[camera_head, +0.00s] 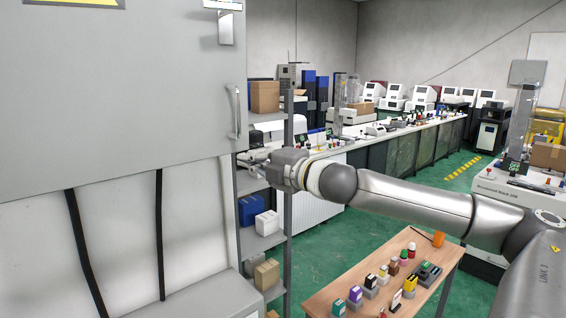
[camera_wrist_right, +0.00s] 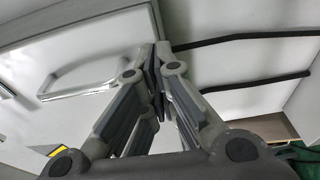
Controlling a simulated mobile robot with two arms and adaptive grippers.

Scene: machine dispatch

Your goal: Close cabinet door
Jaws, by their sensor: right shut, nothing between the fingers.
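The cabinet door (camera_head: 110,95) is a large flat grey panel at the upper left of the head view, with a metal bar handle (camera_head: 237,112) near its right edge. The door (camera_wrist_right: 75,40) and its handle (camera_wrist_right: 80,82) also show in the wrist view. I cannot tell whether the door lies flush with its frame. My right gripper (camera_head: 250,164) is just below and right of the handle, near the door's lower right corner. Its fingers (camera_wrist_right: 157,50) are shut and empty, apart from the handle. Contact with the door is unclear. My left gripper is out of view.
Below the door is a pale surface with two black strips (camera_head: 160,235). A shelf rack (camera_head: 288,215) with boxes stands right behind my right gripper. A wooden table (camera_head: 330,292) with small coloured items stands below my right arm. Green floor lies beyond.

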